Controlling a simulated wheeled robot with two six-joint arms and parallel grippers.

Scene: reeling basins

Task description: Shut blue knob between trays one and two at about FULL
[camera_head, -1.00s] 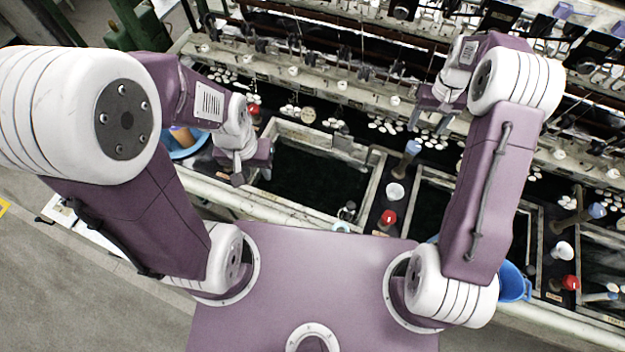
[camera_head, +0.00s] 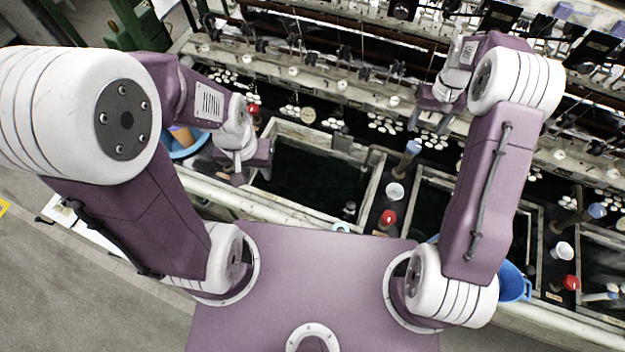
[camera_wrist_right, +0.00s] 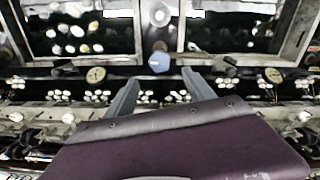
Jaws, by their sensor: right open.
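The blue knob (camera_head: 412,147) tops a brown stem on the strip between the left basin (camera_head: 376,180) and the middle basin (camera_head: 416,190). In the right wrist view the blue knob (camera_wrist_right: 159,62) shows in the gap between my fingers, beyond their tips. My right gripper (camera_head: 428,122) is open and empty, just behind and above the knob in the head view. It also shows in the right wrist view (camera_wrist_right: 158,80); I see no contact. Scale markings near the knob are not readable. My left gripper (camera_head: 252,168) hangs over the left basin's left edge; its jaw opening is unclear.
A white cup (camera_head: 395,192) and a red knob (camera_head: 388,218) stand on the same strip, nearer to me. Another blue knob (camera_head: 597,210) is farther right. The reeling frame (camera_head: 330,88) runs behind the basins. A blue bucket (camera_head: 514,283) stands by my right arm.

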